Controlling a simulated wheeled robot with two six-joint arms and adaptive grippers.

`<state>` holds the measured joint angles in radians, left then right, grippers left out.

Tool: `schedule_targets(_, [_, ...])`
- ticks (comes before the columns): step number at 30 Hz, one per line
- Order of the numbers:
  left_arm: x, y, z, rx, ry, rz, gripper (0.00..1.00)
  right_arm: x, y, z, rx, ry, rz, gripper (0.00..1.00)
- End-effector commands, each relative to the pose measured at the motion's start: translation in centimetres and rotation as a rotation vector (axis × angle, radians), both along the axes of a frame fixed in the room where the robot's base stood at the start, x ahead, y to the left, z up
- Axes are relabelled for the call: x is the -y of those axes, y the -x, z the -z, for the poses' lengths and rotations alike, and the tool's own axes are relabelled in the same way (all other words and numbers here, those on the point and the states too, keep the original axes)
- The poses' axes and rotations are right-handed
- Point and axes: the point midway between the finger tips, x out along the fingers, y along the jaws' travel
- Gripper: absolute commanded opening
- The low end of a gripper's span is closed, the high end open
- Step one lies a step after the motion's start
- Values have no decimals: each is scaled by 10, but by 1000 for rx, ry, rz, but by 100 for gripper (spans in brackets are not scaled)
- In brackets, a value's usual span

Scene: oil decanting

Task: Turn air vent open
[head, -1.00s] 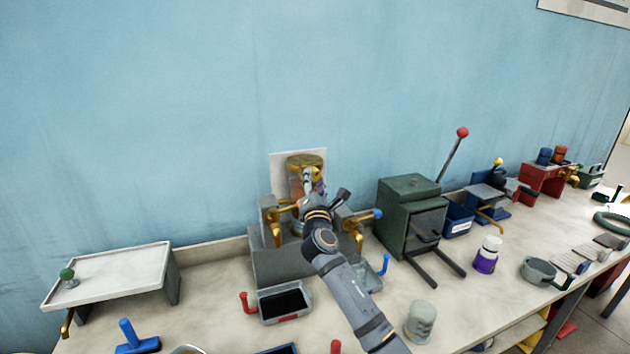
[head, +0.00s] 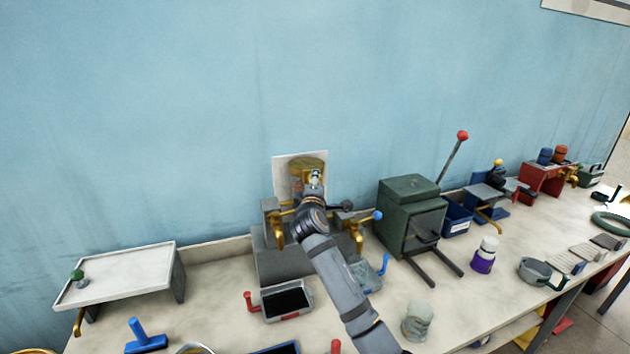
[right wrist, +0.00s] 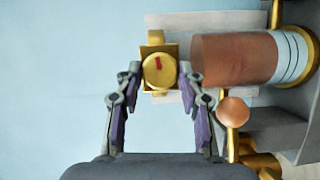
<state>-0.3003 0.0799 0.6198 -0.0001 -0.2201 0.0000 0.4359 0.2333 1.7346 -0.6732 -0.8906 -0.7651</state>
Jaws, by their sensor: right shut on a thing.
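The air vent looks to be the round yellow knob (right wrist: 160,70) with a red mark, on a square brass block. In the right wrist view it sits between the two fingertips of my right gripper (right wrist: 159,80), which is shut on it. The red mark stands close to upright in the picture. In the head view my right gripper (head: 315,182) is at the brass top of the decanting unit (head: 285,262), and it hides the knob. My left gripper is not in view.
A copper cylinder (right wrist: 235,58) and a copper ball (right wrist: 233,111) lie close to the right finger. Brass taps flank the unit, one with a blue ball (head: 378,215). A green machine (head: 410,215) stands to the right, a white raised tray (head: 120,273) to the left.

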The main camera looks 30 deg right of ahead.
Motion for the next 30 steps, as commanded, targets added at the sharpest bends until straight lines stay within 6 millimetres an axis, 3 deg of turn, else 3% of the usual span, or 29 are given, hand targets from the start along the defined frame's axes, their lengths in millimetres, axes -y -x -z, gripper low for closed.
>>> schedule_targets(10, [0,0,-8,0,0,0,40,0,0,-1,25,-109,0,7])
schedule_targets(25, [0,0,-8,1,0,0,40,0,0,0,29,-125,0,7])
schedule_targets(26, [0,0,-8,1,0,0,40,0,0,0,29,-125,0,41])
schedule_targets(30, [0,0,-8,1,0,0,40,0,0,0,29,-123,0,60])
